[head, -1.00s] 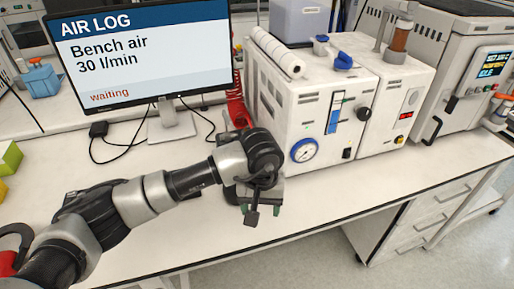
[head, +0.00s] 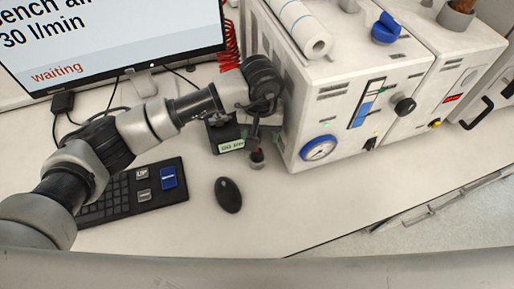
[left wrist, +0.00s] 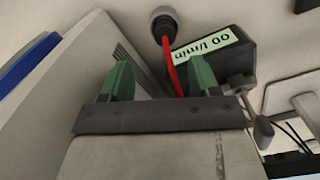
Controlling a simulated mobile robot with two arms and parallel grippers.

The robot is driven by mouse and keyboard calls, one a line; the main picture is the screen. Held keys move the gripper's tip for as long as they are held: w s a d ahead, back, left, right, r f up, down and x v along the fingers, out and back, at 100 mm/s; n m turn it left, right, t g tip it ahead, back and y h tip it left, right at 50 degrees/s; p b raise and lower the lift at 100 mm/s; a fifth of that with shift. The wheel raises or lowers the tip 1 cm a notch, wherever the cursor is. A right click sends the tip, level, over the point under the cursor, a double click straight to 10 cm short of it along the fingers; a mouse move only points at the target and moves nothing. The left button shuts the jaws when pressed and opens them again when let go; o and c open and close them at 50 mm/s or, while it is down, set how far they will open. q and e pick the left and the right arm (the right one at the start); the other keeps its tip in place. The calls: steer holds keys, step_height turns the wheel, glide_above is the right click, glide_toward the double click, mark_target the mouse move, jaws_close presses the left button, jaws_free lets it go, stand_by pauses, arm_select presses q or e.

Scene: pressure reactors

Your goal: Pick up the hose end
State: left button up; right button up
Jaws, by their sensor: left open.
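The hose end (head: 257,158) is a small grey round fitting on a thin red hose, near the white machine's front left corner. In the left wrist view the hose end (left wrist: 164,22) shows as a dark and metal connector with the red hose (left wrist: 170,65) running from it towards the gripper. My left gripper (head: 260,136) is open, with green fingers. In the left wrist view the gripper (left wrist: 160,75) has the red hose passing between its fingers in the picture, and the connector appears beyond the fingertips. I cannot tell whether they touch. My right gripper is not in view.
A black flow-meter box (left wrist: 212,52) with a pale label stands close beside the hose end. The white machine (head: 318,100) is directly right. The front bench surface is clear.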

mark_target(256, 157)
arm_select(q)
steer(key=f, duration=0.3)
steer(key=shift+s, duration=0.25)
steer(key=f+p, duration=0.2)
steer(key=f, duration=0.1)
steer(key=f+p, duration=0.1)
steer(key=shift+w+a+f, duration=0.1)
steer(key=shift+a+f, duration=0.2)
steer(key=shift+a, duration=0.05)
steer(key=shift+w+f, duration=0.1)
steer(key=shift+f, duration=0.25)
steer(key=c, duration=1.1)
steer(key=shift+r, duration=0.15)
